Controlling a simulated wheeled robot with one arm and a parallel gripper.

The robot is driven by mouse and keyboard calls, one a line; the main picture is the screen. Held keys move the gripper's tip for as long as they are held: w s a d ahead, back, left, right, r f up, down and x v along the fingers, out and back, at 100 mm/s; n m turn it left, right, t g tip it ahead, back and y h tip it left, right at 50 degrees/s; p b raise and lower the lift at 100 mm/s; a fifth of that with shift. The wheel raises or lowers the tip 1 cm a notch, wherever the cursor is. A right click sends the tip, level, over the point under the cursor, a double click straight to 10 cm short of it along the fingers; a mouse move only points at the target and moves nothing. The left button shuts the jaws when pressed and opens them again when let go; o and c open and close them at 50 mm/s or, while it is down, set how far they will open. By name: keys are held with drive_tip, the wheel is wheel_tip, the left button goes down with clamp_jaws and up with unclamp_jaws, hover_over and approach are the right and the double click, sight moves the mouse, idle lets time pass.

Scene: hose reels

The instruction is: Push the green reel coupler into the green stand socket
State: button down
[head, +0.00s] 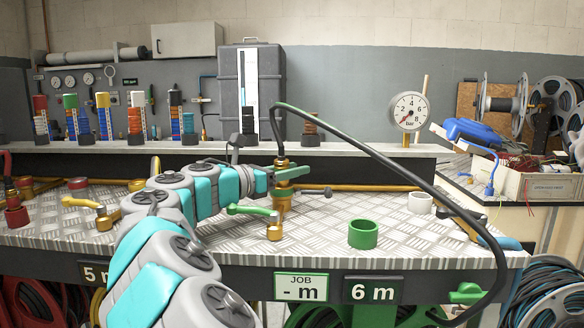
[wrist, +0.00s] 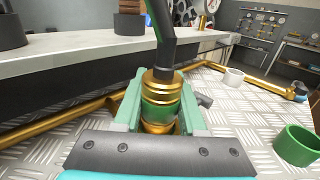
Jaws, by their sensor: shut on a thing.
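My gripper (wrist: 160,106) is shut on the brass reel coupler (wrist: 162,78) at the end of the black hose, with one jaw on each side. The coupler also shows in the head view (head: 283,166), upright under the hose. A green band (wrist: 160,110) and more brass (wrist: 160,127) show directly below it, in line with it. In the head view, the green-banded brass stand socket (head: 283,193) appears right under the coupler, with a grey side handle. The jaws hide part of the joint, so I cannot tell how deep the coupler sits.
A green lever (head: 252,210) with a brass cup (head: 275,232) stands just in front. An empty green ring (head: 363,234) and a white ring (head: 420,203) stand to the right on the tread-plate bench (head: 330,215). The black hose (head: 400,165) arches right and down over the front edge.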

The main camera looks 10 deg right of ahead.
drive_tip(key=shift+f, duration=0.35)
drive_tip(key=shift+c, duration=2)
unclamp_jaws()
drive_tip(key=shift+f, duration=0.15)
